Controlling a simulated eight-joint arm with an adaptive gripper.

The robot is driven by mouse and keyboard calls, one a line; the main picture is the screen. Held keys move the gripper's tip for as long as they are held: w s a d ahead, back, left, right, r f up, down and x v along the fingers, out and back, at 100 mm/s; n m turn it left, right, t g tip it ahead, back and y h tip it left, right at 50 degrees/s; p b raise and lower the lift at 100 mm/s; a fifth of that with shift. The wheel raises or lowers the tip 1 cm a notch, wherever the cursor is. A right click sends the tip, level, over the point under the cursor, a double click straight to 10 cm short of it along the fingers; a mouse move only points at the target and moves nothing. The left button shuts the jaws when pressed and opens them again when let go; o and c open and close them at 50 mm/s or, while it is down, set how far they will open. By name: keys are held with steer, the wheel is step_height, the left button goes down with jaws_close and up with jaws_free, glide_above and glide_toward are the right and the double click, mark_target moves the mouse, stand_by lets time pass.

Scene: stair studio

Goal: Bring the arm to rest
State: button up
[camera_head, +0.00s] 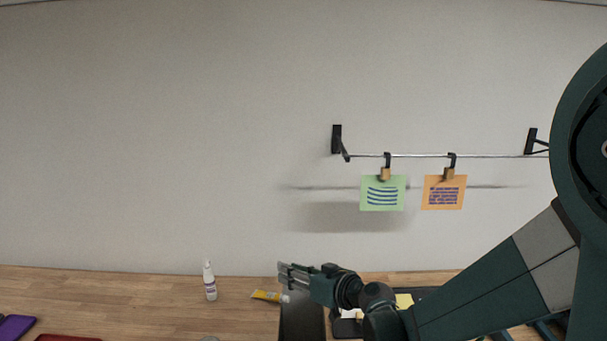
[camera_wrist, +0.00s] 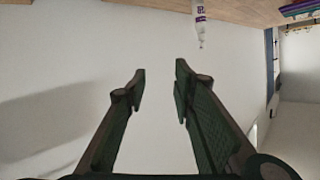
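My gripper (camera_head: 283,273) is held above the wooden table (camera_head: 150,295) in the head view, pointing left, with my arm reaching in from the right. In the wrist view, the two dark fingers of my gripper (camera_wrist: 160,82) stand apart with nothing between them. The pale wall fills most of the space beyond them. The wrist view is turned, with the table (camera_wrist: 160,8) along its top edge.
A white bottle (camera_head: 210,282) stands left of my gripper; a yellow tube (camera_head: 267,296) lies nearer. A dark upright object (camera_head: 301,318) is below my gripper. Green (camera_head: 382,193) and orange cards (camera_head: 443,192) hang from a wall rail (camera_head: 420,155). A purple item (camera_head: 14,327) lies far left.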

steer(key=s+d+r+m+g+h, duration=0.1)
steer(key=s+d+m+h, duration=0.2)
steer(key=s+d, duration=0.9)
steer(key=s+d+r+m+g+h, duration=0.1)
steer(key=s+d+m+g+h, duration=0.1)
steer(key=s+d+h, duration=0.5)
steer(key=s+d, duration=0.3)
steer(key=s, duration=0.3)
steer(key=s+d+m, duration=0.1)
steer(key=s+d, duration=0.2)
steer(key=s, duration=0.4)
steer(key=shift+d+r+m, duration=0.25)
steer(key=shift+r+m, duration=0.05)
steer(key=shift+o, duration=0.3)
steer(key=shift+a+r, duration=0.1)
stand_by(0.6)
steer(key=w+a+r+n+g+p, duration=0.2)
steer(key=w+a+n+p, duration=0.3)
steer(key=w, duration=0.7)
steer(key=w+a+r+n+g+p, duration=0.1)
steer(key=w+a+n, duration=0.2)
steer(key=w+a, duration=0.65)
steer(key=w+a+f+n+g+h+p, duration=0.1)
steer(key=w+a+f+n+p, duration=0.3)
steer(key=w+a+f, duration=1)
steer(key=w+f+n+g, duration=0.1)
steer(key=w+f+n, duration=0.1)
steer(key=w, duration=0.2)
steer(key=shift+g, duration=0.3)
